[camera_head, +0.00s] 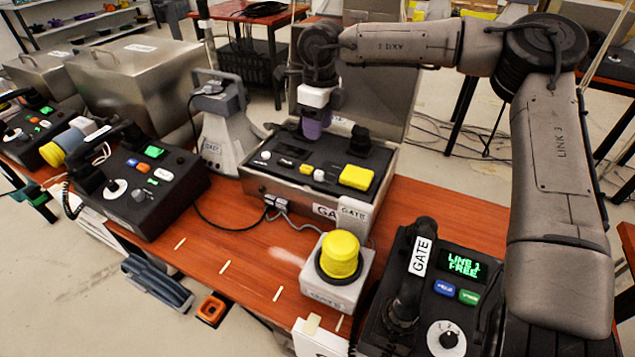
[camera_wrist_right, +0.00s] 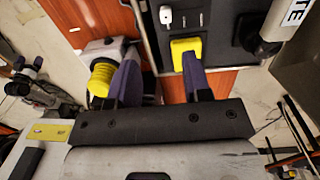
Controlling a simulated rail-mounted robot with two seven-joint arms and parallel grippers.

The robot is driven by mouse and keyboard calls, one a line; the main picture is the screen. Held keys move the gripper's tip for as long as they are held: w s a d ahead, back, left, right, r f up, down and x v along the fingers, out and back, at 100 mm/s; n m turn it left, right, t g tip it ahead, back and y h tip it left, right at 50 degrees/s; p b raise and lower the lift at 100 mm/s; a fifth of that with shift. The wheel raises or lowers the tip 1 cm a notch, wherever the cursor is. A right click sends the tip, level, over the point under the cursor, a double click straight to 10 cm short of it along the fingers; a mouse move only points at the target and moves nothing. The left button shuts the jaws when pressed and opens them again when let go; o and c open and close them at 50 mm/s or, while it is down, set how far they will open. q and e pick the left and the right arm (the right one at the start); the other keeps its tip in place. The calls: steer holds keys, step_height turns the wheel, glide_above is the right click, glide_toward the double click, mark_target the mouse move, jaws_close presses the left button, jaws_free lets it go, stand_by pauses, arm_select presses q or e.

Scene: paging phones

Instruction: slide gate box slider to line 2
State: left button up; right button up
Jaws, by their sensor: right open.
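The gate box (camera_head: 300,198) is an open grey case with a black control panel, labelled GATE at its front. Its panel carries small white and yellow controls and a yellow block (camera_head: 356,177); which small control is the slider I cannot tell. In the right wrist view a white control (camera_wrist_right: 166,15) and narrow slots show near the yellow block (camera_wrist_right: 184,45). My right gripper (camera_head: 313,132) points down over the back of the panel. Its purple fingers (camera_wrist_right: 160,65) stand apart with nothing between them, one overlapping the yellow block in view.
A GATE phone (camera_head: 408,280) with its screen (camera_head: 463,264) reading LINE 1 FREE stands front right. Another black phone unit (camera_head: 150,190) and a grey horn (camera_head: 222,130) are left. Red table surface is clear front left.

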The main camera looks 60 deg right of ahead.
mark_target(319, 172)
step_height(319, 172, down, 13)
steer(key=b, duration=0.7)
steer(key=shift+s+d+f, duration=0.1)
steer(key=shift+s+f, duration=0.05)
steer(key=shift+c, duration=0.3)
steer(key=c, duration=0.4)
jaws_close()
